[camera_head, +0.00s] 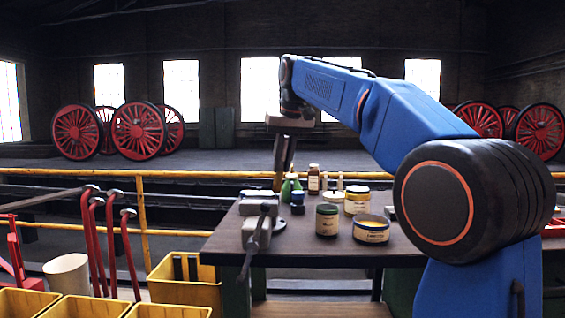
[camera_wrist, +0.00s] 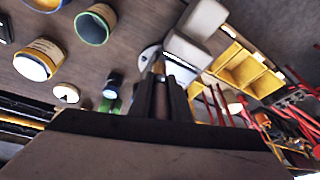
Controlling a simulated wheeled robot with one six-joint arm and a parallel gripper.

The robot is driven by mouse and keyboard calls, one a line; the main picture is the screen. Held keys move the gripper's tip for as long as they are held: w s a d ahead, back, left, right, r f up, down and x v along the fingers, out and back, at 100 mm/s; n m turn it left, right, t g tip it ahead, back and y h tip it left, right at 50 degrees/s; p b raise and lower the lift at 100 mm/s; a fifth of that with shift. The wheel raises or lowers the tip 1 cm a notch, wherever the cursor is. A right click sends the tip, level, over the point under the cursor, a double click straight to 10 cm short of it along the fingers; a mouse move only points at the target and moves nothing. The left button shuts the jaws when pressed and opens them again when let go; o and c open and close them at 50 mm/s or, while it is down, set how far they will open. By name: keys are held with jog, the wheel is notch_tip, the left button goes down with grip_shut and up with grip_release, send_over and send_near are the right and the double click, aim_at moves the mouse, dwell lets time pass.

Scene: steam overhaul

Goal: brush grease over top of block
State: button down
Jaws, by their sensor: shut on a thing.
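My gripper (camera_head: 283,168) points down above the back of the workbench, just behind the vise. It is shut on a slim brown handle, which I take to be the brush (camera_head: 278,182); in the wrist view my gripper (camera_wrist: 160,88) has it between the fingers. Its bristle end is hard to make out. The grey vise (camera_head: 256,232) stands at the bench's left edge, and it also shows in the wrist view (camera_wrist: 188,50). I cannot clearly tell the block from the vise jaws. A wide open-looking tin (camera_head: 371,230) with a yellow-and-white label stands right of the vise.
A yellow railing (camera_head: 60,171) runs behind.

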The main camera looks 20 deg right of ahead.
jog(key=w+a, duration=0.3)
jog(key=a, duration=0.6)
dwell(1.0)
jog(key=shift+r, duration=0.1)
jog(key=shift+s+d, duration=0.5)
jog(key=shift+d, duration=1)
jog(key=shift+s+d, duration=0.5)
jog(key=shift+d, duration=1.05)
jog(key=shift+s+d, duration=0.5)
jog(key=shift+d, duration=1)
jog(key=shift+r, duration=2.95)
jog(key=shift+r, duration=1.5)
